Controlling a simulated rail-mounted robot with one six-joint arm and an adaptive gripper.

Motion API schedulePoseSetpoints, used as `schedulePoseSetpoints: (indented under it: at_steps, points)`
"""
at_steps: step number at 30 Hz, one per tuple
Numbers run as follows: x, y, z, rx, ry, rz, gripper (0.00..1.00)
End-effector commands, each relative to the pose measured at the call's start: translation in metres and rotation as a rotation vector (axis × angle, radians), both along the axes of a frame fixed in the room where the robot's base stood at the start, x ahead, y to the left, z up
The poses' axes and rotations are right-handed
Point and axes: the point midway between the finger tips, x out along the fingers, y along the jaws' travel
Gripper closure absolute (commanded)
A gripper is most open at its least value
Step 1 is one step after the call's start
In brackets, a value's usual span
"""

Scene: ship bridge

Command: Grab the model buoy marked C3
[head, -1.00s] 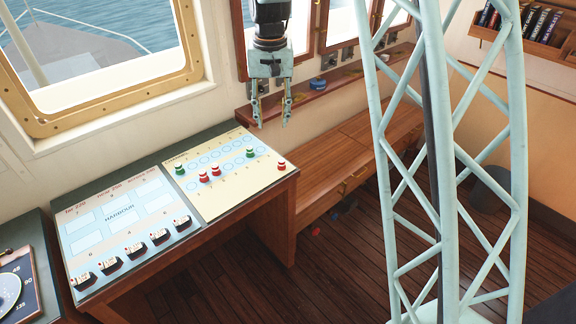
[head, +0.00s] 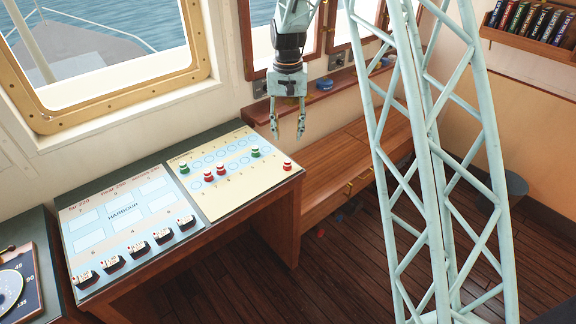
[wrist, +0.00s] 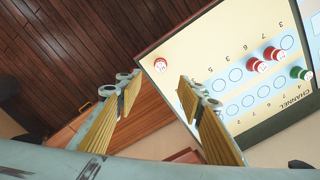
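Several small red and green model buoys stand on the cream channel board. In the head view they are a green one (head: 184,168), two red ones (head: 208,176) (head: 221,169), another green one (head: 255,152) and a red one (head: 287,166) at the board's right corner. Their marks are too small to read, so I cannot tell which is C3. My gripper (head: 288,130) is open and empty, pointing down, above the board's right end. In the wrist view, the corner red buoy (wrist: 160,65) shows beyond the gap between my fingertips (wrist: 160,90).
The cream channel board (head: 222,205) has rows of printed circles. Left of it lies a blue harbour board (head: 120,213) with several dark model pieces along its front. A wooden bench (head: 335,165) and a shelf (head: 335,95) run along the wall. A pale lattice column crosses the right side.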

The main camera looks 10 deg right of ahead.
Motion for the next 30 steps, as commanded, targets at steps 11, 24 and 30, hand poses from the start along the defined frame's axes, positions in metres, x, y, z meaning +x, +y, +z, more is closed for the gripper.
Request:
schedulePoseSetpoints:
  at_steps: [11, 24, 30]
  points:
    - [-0.001, 0.0, -0.02, 0.0, 0.002, 0.0, 0.65]
    - [0.0, 0.0, -0.074, 0.0, 0.001, 0.0, 0.65]
    - [0.0, 0.0, -0.085, 0.0, 0.0, 0.0, 0.65]
